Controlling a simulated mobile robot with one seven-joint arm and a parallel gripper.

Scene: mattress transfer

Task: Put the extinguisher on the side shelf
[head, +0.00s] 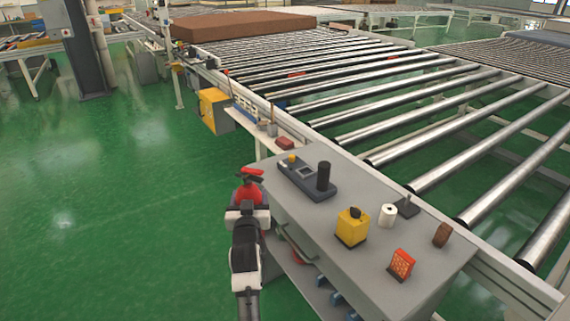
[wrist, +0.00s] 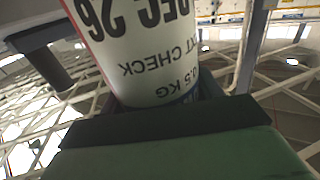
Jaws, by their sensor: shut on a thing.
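The red extinguisher (head: 249,191) is held upright in my gripper (head: 247,208), at the left side of the grey cabinet. In the wrist view, the extinguisher's white label (wrist: 150,50) fills the upper middle, with its text upside down. The dark jaw of my gripper (wrist: 160,118) lies across below it. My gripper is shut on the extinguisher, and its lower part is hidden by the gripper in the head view. A narrow side shelf (head: 290,153) runs along the conveyor frame behind the cabinet, with small items on it.
The grey cabinet (head: 325,225) carries a control box (head: 305,180), a yellow box (head: 352,227), a white roll (head: 388,215) and an orange-red block (head: 401,265). Blue items sit in its open lower part. A yellow box (head: 214,110) stands beyond. Green floor is clear at left.

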